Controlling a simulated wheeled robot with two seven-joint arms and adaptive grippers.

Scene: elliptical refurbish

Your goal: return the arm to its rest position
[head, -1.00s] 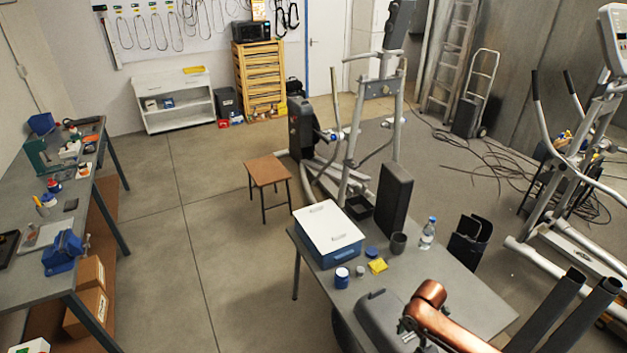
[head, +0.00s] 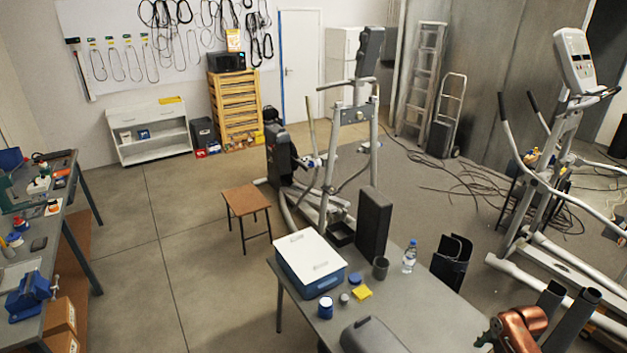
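A copper-coloured part of my arm (head: 515,330) shows at the bottom right edge of the head view, with small dark fittings on its left side. It appears to belong to my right arm. It is beside the right end of the grey work table (head: 440,315), apart from the items on it. No gripper fingers can be made out on it. My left arm and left gripper are out of the picture.
The table holds a blue box with a white lid (head: 310,262), a black upright block (head: 373,224), a bottle (head: 409,257), a cup (head: 380,268) and a dark rounded case (head: 374,336). Two dark tubes (head: 572,320) stand near my arm. Open floor (head: 190,230) lies left.

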